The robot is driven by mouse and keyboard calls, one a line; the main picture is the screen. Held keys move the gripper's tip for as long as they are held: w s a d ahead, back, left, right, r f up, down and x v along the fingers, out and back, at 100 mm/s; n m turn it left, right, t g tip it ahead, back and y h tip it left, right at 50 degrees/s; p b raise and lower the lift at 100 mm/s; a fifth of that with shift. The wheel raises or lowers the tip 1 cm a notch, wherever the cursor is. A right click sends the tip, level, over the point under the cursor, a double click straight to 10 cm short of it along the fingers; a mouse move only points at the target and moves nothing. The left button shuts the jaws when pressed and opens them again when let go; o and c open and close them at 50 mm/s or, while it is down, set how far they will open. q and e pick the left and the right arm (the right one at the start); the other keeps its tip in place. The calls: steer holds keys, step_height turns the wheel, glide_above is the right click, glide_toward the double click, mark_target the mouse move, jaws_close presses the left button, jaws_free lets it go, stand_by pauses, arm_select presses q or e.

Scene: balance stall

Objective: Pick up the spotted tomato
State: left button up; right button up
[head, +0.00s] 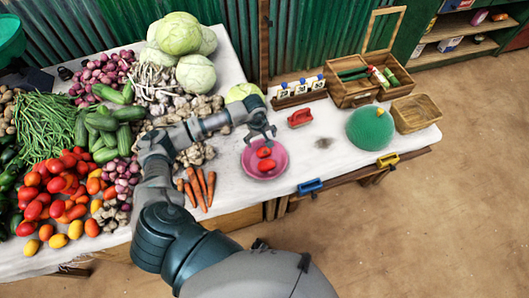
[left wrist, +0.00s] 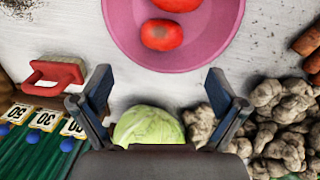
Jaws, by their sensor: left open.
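Two red tomatoes lie in a pink bowl (head: 249,170) on the white table. The farther tomato (head: 264,152) and the nearer tomato (head: 266,165) show in the head view. In the left wrist view the bowl (left wrist: 120,40) is at the top, with one tomato (left wrist: 162,35) whole and the other tomato (left wrist: 178,4) cut by the edge. I cannot clearly tell which one is spotted. My left gripper (head: 262,140) is open and empty, above the far side of the bowl. Its spread fingers (left wrist: 159,76) also show in the left wrist view. My right gripper is not in view.
Carrots (head: 201,186) and ginger lie left. Price cards (head: 300,88) and a wooden box (head: 352,92) stand behind. A cabbage (head: 243,92) sits behind the gripper.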

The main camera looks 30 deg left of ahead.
mark_target(262, 149)
arm_select(q)
step_height(262, 149, down, 5)
steer(key=shift+w+d+r, duration=0.1)
steer(key=shift+w+r, duration=0.05)
steer(key=shift+f, duration=0.3)
steer(key=shift+a+f, duration=0.3)
steer(key=shift+f, duration=0.05)
steer(key=f, duration=0.4)
steer(key=shift+w+d+p, duration=0.15)
steer(key=shift+d+p, duration=0.1)
steer(key=shift+p, duration=0.05)
steer(key=shift+d+f, duration=0.1)
steer(key=shift+f, duration=0.15)
steer(key=shift+d, duration=0.3)
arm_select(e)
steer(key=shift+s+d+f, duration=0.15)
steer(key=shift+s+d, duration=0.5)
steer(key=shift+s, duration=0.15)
arm_select(q)
steer(key=shift+a, duration=0.2)
steer(key=c, duration=1.2)
steer(key=shift+a+f, duration=0.1)
steer(key=shift+a, duration=0.05)
steer(key=shift+c, duration=0.3)
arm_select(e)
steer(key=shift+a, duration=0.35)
